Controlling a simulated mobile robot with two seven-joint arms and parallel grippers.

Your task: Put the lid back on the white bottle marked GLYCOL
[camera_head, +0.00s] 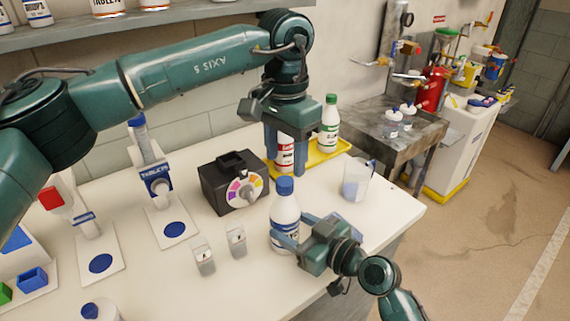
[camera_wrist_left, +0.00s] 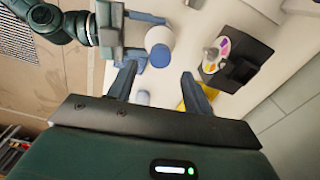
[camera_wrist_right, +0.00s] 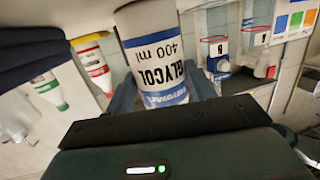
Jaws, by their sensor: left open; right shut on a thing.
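The white GLYCOL bottle (camera_head: 285,212) stands upright on the white bench, and its label reads GLYCOL 400 ml in the right wrist view (camera_wrist_right: 155,62). A blue lid (camera_head: 285,186) sits on top of its neck; I cannot tell whether it is screwed tight. My right gripper (camera_head: 288,228) is shut around the bottle's body from the right. My left gripper (camera_head: 285,162) points down, open and empty, behind and above the lid. In the left wrist view the lid (camera_wrist_left: 159,56) lies beyond the fingertips, not between them.
A black dial box (camera_head: 230,183) stands left of the bottle. A clear jug (camera_head: 356,181) stands to the right. A yellow tray (camera_head: 325,152) with red- and green-labelled bottles is behind my left gripper. Two small clear containers (camera_head: 236,241) stand at front left.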

